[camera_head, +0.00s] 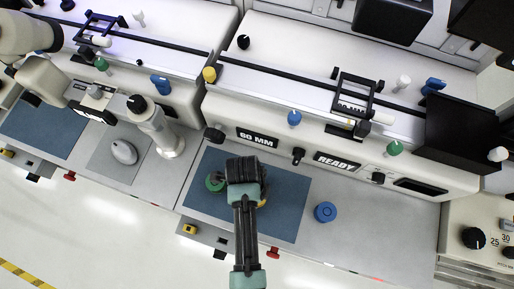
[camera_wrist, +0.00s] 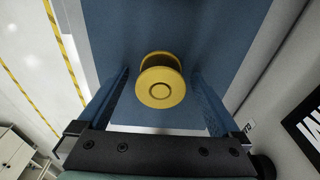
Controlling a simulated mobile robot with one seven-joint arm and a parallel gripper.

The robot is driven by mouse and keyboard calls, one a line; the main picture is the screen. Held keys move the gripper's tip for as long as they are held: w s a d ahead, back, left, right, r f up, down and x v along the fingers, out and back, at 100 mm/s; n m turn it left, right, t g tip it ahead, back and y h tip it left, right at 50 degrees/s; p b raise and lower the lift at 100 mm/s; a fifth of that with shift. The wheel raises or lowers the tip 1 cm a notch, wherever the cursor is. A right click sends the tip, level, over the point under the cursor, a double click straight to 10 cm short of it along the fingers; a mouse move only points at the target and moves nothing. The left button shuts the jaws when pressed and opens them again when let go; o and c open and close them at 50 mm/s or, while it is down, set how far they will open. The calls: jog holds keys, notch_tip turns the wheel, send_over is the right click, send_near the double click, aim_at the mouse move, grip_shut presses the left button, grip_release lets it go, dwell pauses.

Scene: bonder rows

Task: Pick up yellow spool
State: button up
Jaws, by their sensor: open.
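The yellow spool (camera_wrist: 161,82) stands on the blue mat (camera_wrist: 215,30) in the wrist view, between the two fingers of my gripper (camera_wrist: 162,98). The fingers are spread wide, with a gap on each side of the spool. In the head view my gripper (camera_head: 243,182) is over the blue mat (camera_head: 284,205). There the spool is mostly hidden behind the gripper, and only a yellow edge (camera_head: 262,202) shows at its right.
A green spool (camera_head: 215,182) is on the mat close to the left of my gripper. A blue spool (camera_head: 325,212) stands on the grey bench right of the mat. The white machine (camera_head: 340,155) with a "60 MM" label rises behind the mat.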

jog(key=c, duration=1.5)
notch_tip(320, 180, up, 10)
jog(key=shift+r+b, duration=0.1)
jog(key=shift+b, duration=0.2)
jog(key=shift+w, duration=0.1)
